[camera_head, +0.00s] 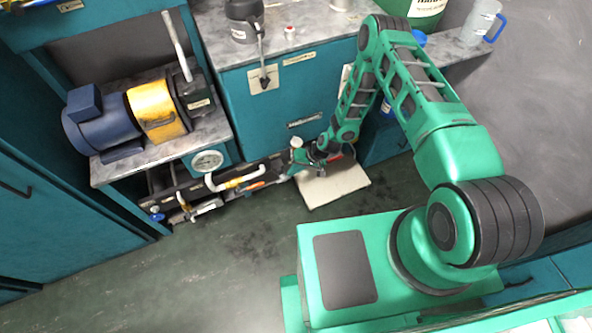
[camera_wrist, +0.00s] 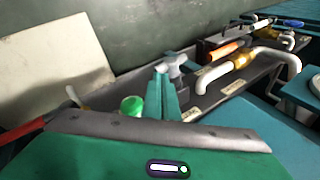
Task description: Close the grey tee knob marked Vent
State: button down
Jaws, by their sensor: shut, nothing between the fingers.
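In the wrist view a pale grey knob (camera_wrist: 176,60) stands just beyond my fingertips, partly hidden by them; its stem goes down toward the dark manifold tray. I take it for the tee knob, but no Vent marking can be read. My gripper (camera_wrist: 162,75) is shut and empty, its teal fingers close together beside the knob. I cannot tell whether they touch it. In the head view my gripper (camera_head: 302,166) is low at the right end of the manifold, in front of the teal cabinet. A small pale round top (camera_head: 296,142) shows just above it there.
A white bent pipe with a brass valve (camera_wrist: 241,60) and an orange handle (camera_wrist: 222,51) lie to the right in the wrist view. A green round cap (camera_wrist: 132,105) is left of my fingers. A pale board (camera_head: 333,184) lies on the floor. A pump bench (camera_head: 215,128) stands left.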

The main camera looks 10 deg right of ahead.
dwell(0.4)
jog(key=shift+r, duration=0.1)
jog(key=w+v, duration=0.1)
jog(key=v, duration=1.1)
jog(key=shift+w+d+r, duration=0.15)
jog(key=shift+w+r, duration=0.05)
jog(key=shift+r, duration=0.2)
